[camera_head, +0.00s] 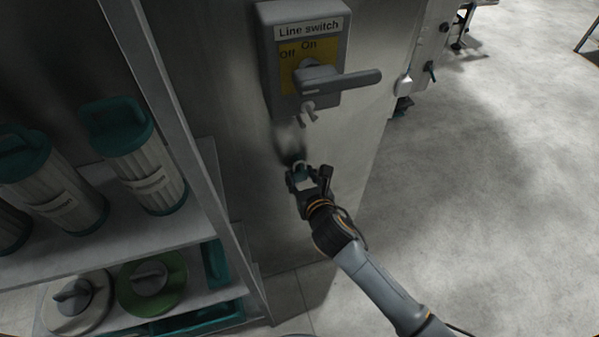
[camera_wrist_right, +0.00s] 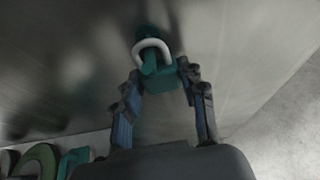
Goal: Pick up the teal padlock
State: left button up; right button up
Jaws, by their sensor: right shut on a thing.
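The teal padlock (camera_wrist_right: 161,79) is between the fingertips of my right gripper (camera_wrist_right: 160,82) in the right wrist view. Its pale shackle loops up past the fingertips, towards the steel panel. In the head view my right gripper (camera_head: 309,178) is shut on the padlock in front of the panel, below the line switch (camera_head: 308,68). The padlock is small there and partly hidden by the fingers. My left gripper is not in view.
The line switch has a grey handle pointing right and a small pale hook-like part (camera_head: 308,112) below it. A shelf (camera_head: 130,232) at the left holds white filter cartridges (camera_head: 150,180) with teal caps, and round lidded things below. Open floor (camera_head: 480,210) lies at the right.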

jog(key=shift+r, duration=0.1)
jog(key=s+d+r+b, duration=0.1)
jog(key=s+d, duration=0.4)
jog(key=s, duration=1.2)
jog(key=shift+d+r+b, duration=0.15)
jog(key=shift+d+b, duration=0.15)
jog(key=shift+b, duration=0.55)
